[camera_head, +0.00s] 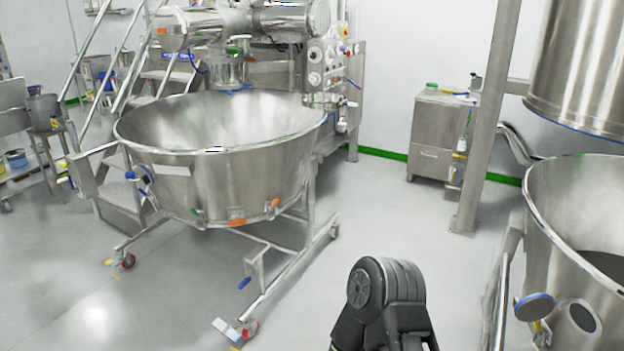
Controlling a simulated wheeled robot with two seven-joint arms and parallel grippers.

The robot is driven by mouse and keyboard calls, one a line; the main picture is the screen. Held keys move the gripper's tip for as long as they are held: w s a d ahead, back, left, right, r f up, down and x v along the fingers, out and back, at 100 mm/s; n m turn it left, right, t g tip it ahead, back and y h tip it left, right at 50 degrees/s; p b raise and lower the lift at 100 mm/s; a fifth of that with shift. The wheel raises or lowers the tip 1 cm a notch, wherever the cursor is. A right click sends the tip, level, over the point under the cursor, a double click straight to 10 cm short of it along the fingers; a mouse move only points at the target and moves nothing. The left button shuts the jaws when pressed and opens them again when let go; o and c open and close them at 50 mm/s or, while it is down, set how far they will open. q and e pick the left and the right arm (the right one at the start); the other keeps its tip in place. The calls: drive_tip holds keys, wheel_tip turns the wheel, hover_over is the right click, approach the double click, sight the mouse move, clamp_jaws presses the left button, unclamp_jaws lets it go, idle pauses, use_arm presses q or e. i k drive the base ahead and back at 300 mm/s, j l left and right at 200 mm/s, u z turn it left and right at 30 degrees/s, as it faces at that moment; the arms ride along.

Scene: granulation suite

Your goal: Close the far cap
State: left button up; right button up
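A round cap (534,307) with a blue rim and a pale grey face stands out from the lower wall of the steel bowl (550,215) at the right. Just right of it, a round port (578,316) with a dark centre shows in the bowl's wall. The cap sits beside the port, not over it. I cannot tell from this view whether this is the far cap. A dark jointed part of one of my arms rises at the bottom centre, apart from the bowl and cap. Neither gripper shows.
A large wheeled steel bowl (225,165) stands left of centre, with blue fittings (145,175) on its left side. A steel post (486,120) and a cabinet (435,130) stand behind. The grey floor (400,220) between the two bowls is clear.

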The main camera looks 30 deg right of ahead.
sight(533, 307)
drive_tip(key=i+z, duration=0.4)
drive_tip(key=i+j+z, duration=0.35)
drive_tip(key=i, duration=0.15)
drive_tip(key=i+z, duration=0.15)
drive_tip(key=z, duration=0.3)
drive_tip(key=i+z, duration=0.2)
drive_tip(key=z, duration=0.2)
drive_tip(key=i+z, duration=0.15)
drive_tip(key=z, duration=0.3)
drive_tip(key=i+j+z, duration=0.15)
drive_tip(key=z, duration=0.25)
drive_tip(key=i+j+z, duration=0.1)
drive_tip(key=z, duration=0.35)
drive_tip(key=i+j+z, duration=0.2)
drive_tip(key=j+z, duration=0.15)
drive_tip(key=i+j+z, duration=0.15)
drive_tip(key=j+z, duration=0.2)
drive_tip(key=i+j+z, duration=0.1)
drive_tip(key=j+z, duration=0.25)
drive_tip(key=j, duration=0.2)
drive_tip(key=j+z, duration=0.4)
drive_tip(key=i+j+z, duration=0.15)
drive_tip(key=z, duration=0.2)
